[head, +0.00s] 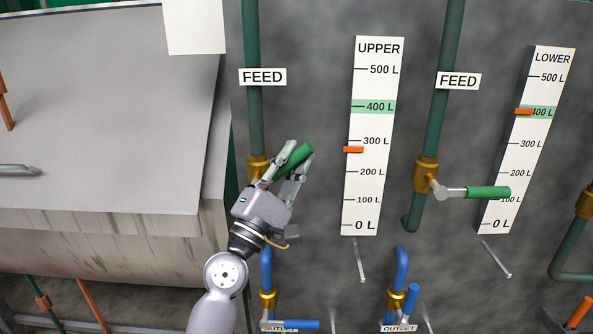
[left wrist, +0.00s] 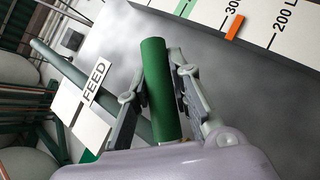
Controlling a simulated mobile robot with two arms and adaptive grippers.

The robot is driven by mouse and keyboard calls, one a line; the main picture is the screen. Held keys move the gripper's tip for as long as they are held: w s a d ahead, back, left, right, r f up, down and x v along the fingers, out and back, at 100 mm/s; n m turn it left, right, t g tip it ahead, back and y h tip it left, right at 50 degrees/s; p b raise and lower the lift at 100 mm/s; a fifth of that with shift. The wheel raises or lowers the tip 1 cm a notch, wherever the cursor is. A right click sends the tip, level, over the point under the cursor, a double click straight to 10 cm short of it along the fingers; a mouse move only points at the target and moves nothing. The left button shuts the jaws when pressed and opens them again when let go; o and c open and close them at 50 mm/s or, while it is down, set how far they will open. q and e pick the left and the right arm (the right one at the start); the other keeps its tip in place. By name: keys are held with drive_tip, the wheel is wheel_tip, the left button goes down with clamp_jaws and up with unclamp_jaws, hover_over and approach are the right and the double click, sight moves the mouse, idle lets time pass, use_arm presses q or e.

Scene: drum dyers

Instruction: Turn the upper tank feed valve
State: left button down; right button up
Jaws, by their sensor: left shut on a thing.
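The upper tank feed valve has a brass body (head: 258,168) on a green pipe under the left FEED label (head: 263,77). Its green handle (head: 293,160) tilts up to the right. My left gripper (head: 287,166) is shut on this handle, with its fingers on either side of it. In the left wrist view the green handle (left wrist: 161,90) lies between the two fingers (left wrist: 158,85). The UPPER gauge (head: 367,200) has an orange marker (head: 353,149) a little below 300 L and a green band at 400 L. My right gripper is not in view.
The lower tank feed valve (head: 427,172) has a level green handle (head: 488,192) to the right. The LOWER gauge (head: 525,150) has its orange marker near 400 L. Blue-handled outlet valves (head: 303,324) sit below. A grey sloped panel (head: 110,110) is at left.

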use_arm(q)
drive_tip(key=shift+n, duration=0.3)
drive_tip(key=c, duration=1.4)
unclamp_jaws()
drive_tip(key=shift+a+r, duration=0.1)
drive_tip(key=shift+c, duration=0.2)
drive_tip(key=shift+s, duration=0.1)
drive_tip(key=v, duration=1.2)
